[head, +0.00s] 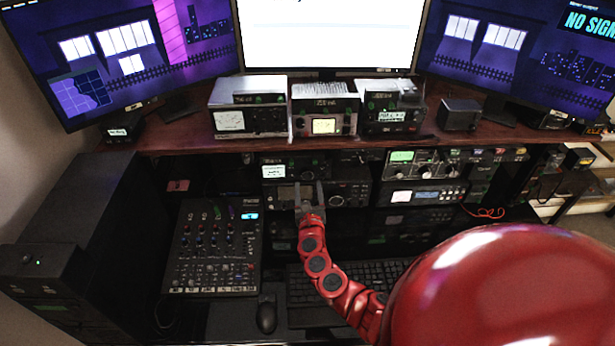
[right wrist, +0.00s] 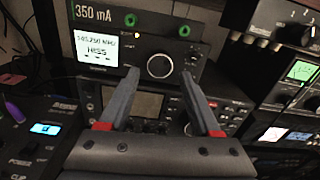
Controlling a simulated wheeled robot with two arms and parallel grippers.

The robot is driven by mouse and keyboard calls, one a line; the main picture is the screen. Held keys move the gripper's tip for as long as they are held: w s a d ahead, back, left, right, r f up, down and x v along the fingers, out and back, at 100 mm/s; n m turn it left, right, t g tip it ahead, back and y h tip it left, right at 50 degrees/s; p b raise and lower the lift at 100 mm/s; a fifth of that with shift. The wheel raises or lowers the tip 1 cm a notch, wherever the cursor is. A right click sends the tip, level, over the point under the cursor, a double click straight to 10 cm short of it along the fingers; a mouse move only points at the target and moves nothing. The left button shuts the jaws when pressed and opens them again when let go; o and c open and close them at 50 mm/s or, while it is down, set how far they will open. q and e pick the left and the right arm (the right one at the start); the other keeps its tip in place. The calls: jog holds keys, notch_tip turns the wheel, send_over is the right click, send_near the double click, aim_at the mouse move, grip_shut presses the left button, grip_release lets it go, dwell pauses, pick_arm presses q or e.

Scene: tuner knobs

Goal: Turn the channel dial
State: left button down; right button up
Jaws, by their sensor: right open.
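A dark radio (right wrist: 140,47) with a lit white screen reading "HISS" has a large round silver knob (right wrist: 160,66) on its front. No label shows that this knob is the channel dial. In the head view the radio (head: 295,170) sits on the shelf under the desktop. My right gripper (head: 308,184) is open and empty in front of the radios. In the right wrist view its two fingers (right wrist: 160,75) point toward the knob, one tip on each side of it in the picture; I cannot tell the gap in depth. My left gripper is out of view.
Another radio (right wrist: 150,102) lies directly below, partly hidden by the fingers. A mixer (head: 215,245) is on the left, with a mouse (head: 266,315) and keyboard (head: 385,274) in front. More radios (head: 425,160) stand to the right, and metered units (head: 248,108) above.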

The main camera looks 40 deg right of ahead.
aim_at(307, 176)
jog(key=shift+x, duration=2.4)
jog(key=shift+c, duration=0.2)
grip_shut()
